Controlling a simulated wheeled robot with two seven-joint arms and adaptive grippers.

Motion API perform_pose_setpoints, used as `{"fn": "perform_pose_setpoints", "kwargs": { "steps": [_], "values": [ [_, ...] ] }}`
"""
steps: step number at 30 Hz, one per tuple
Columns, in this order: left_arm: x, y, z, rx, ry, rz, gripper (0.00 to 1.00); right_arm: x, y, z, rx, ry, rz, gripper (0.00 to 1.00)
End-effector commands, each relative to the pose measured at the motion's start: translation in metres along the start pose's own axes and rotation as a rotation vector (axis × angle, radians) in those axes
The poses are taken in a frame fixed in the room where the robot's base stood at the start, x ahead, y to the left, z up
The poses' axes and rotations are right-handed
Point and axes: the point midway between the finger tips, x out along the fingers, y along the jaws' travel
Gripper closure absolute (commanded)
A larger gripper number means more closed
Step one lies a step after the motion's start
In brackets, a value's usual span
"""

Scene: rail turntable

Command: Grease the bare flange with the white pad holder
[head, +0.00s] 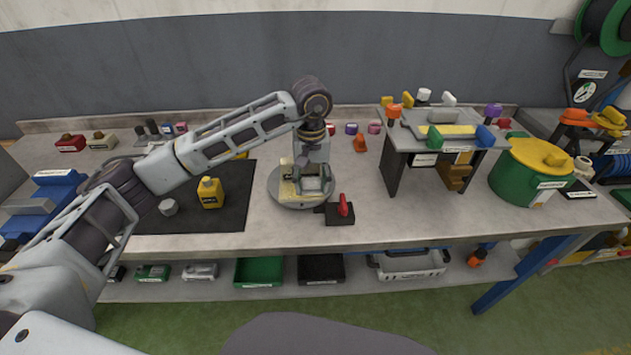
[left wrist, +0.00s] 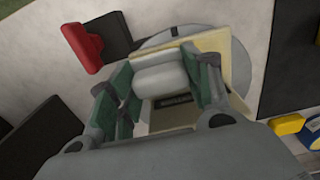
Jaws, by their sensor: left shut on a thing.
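My left gripper (head: 314,180) is over the round grey turntable (head: 290,202) on the bench. In the left wrist view its green-padded fingers (left wrist: 160,92) are shut on a pale rounded piece that looks like the white pad holder (left wrist: 160,78). A cream block (head: 287,188) stands on the turntable, close beside the fingers; its cream edge also shows in the left wrist view (left wrist: 222,46). I cannot tell whether the holder touches it. The flange faces and any grease are hidden or too small to make out. My right gripper is not in view.
A dark block with a red lever (head: 344,206) sits at the turntable's front right. A yellow bottle (head: 210,192) and a grey piece (head: 168,207) stand on the dark mat left. A grey stand (head: 395,140) with coloured pieces and a green pot (head: 519,180) are right.

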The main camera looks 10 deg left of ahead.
Motion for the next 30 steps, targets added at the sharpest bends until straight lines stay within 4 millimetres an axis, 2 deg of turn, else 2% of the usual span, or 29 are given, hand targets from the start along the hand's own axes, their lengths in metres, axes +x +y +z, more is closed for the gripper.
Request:
{"fn": "perform_pose_setpoints", "kwargs": {
  "steps": [19, 30],
  "values": [
    [-0.001, -0.008, 0.0, 0.0, 0.001, 0.0, 0.7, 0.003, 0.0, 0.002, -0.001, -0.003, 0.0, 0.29],
    [0.001, -0.023, 0.0, 0.0, 0.002, 0.0, 0.7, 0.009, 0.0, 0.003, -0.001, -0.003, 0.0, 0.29]
  ]
}}
